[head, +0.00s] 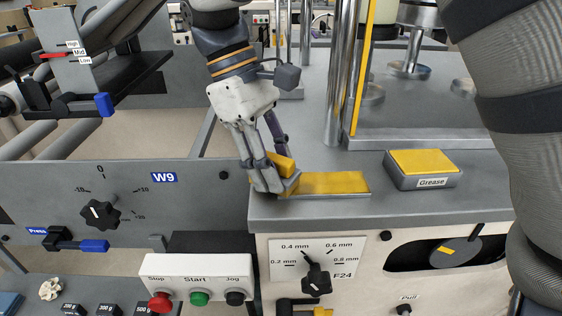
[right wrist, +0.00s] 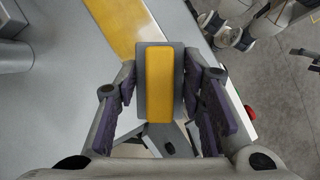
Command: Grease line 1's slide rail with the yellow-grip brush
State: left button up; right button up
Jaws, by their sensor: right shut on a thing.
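My right gripper (head: 262,172) reaches down to the front left corner of the grey machine top. It is shut on the brush, a grey block with a yellow top; the brush (right wrist: 180,72) lies between the two finger pads in the right wrist view. In the head view the fingers partly hide the brush (head: 284,162). A flat yellow strip (head: 330,182), seemingly the slide rail's surface, runs along the front edge, right of the brush. The strip (right wrist: 110,22) also shows beyond the brush in the right wrist view. I cannot tell whether they touch. My left gripper is not in view.
A grey box with a yellow top, labelled Grease (head: 420,168), stands right of the strip. Behind are upright metal posts (head: 342,75). Below are a gap dial (head: 316,278) and a Stop/Start/Jog button box (head: 197,280). A grey W9 panel (head: 205,200) is at left.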

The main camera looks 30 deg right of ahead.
aim_at(287, 161)
jog(key=shift+r, duration=0.1)
jog(key=shift+r, duration=2.9)
jog(key=shift+r, duration=1.5)
